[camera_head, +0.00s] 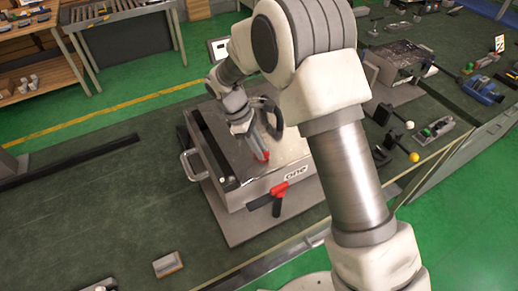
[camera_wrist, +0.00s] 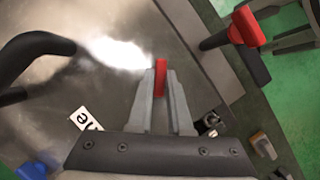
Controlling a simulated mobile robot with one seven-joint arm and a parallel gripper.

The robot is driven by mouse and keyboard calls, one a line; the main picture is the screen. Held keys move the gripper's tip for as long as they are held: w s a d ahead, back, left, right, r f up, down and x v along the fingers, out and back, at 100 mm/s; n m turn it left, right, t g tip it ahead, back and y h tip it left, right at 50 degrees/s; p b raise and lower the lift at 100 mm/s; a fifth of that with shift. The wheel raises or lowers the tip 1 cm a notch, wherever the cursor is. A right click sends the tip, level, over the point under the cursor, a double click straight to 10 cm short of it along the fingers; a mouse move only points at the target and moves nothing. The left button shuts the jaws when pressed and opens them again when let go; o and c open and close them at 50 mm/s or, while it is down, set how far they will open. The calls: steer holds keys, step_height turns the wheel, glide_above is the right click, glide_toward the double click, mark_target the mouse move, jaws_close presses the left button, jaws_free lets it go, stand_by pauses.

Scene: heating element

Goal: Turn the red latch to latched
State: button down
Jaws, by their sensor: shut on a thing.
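A metal box (camera_head: 218,165) with a "one" label stands on the bench. A red and black T-shaped latch (camera_head: 279,196) is on its front face. A red and black part like this latch (camera_wrist: 248,38) shows at the upper right of the wrist view. My gripper (camera_head: 262,158) is low over the box's top near the front edge. In the wrist view my gripper (camera_wrist: 160,84) is shut on a narrow red piece (camera_wrist: 160,68). Its lower part is hidden between the fingers, so I cannot tell how it joins the box.
A black curved handle (camera_wrist: 35,50) rises from the box's top beside my gripper. A silver side handle (camera_head: 190,165) sticks out at the left. Several tools and a yellow-knobbed lever (camera_head: 413,157) lie to the right. The bench (camera_head: 90,210) is mostly clear at left.

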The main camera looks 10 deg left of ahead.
steer(key=m+g, duration=0.1)
steer(key=m, duration=0.1)
steer(key=m+g, duration=0.1)
steer(key=m, duration=0.2)
steer(key=shift+w+m+y+b, duration=0.2)
steer(key=shift+m+y+b, duration=0.1)
steer(key=shift+y, duration=0.1)
steer(key=shift+d+m+g+y, duration=0.1)
steer(key=shift+m+g+y, duration=0.2)
steer(key=shift+m, duration=0.7)
steer(key=shift+d+m+g+y, duration=0.1)
steer(key=shift+m+g+y, duration=0.2)
steer(key=shift+m, duration=0.7)
steer(key=shift+a, duration=0.1)
steer(key=c, duration=0.8)
jaws_free()
steer(key=shift+c, duration=0.2)
steer(key=v, duration=1.7)
steer(key=shift+r, duration=0.25)
